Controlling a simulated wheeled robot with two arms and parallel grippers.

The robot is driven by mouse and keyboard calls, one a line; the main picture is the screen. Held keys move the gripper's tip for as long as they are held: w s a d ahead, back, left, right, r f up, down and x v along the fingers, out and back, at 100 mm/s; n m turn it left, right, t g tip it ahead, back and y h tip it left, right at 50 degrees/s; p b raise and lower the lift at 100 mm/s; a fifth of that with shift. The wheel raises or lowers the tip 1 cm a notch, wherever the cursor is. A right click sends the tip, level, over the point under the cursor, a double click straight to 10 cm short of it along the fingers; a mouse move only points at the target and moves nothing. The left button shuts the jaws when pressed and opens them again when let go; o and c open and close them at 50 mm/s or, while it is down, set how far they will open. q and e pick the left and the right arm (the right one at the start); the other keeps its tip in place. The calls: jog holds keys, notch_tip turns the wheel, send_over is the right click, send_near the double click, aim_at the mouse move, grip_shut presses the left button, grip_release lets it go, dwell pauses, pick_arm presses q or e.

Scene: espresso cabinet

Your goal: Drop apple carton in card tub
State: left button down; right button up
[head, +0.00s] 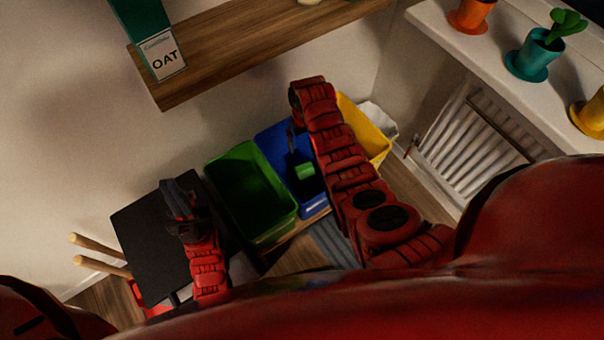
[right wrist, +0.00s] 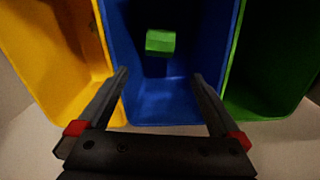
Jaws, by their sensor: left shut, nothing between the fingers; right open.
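A small green carton (right wrist: 160,42), which I take for the apple carton, shows within the blue tub (right wrist: 165,108); I cannot tell whether it rests on the bottom. In the head view the carton (head: 305,171) also shows inside the blue tub (head: 318,209), partly behind my right arm. No label shows which tub is for card. My right gripper (right wrist: 160,76) is open and empty, its fingers spread over the blue tub with the carton beyond them. My left gripper (head: 176,197) is shut and empty above a black surface at the left.
A green tub (head: 228,165) and a yellow tub (head: 375,150) flank the blue one. A wooden shelf (head: 215,50) with an OAT carton (head: 160,50) is above. A white ledge with plant pots (head: 530,60) and a radiator (head: 475,135) are at the right. A black-topped stand (head: 140,225) is at the left.

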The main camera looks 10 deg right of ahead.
notch_tip(320, 180, up, 7)
dwell(0.4)
dwell(0.4)
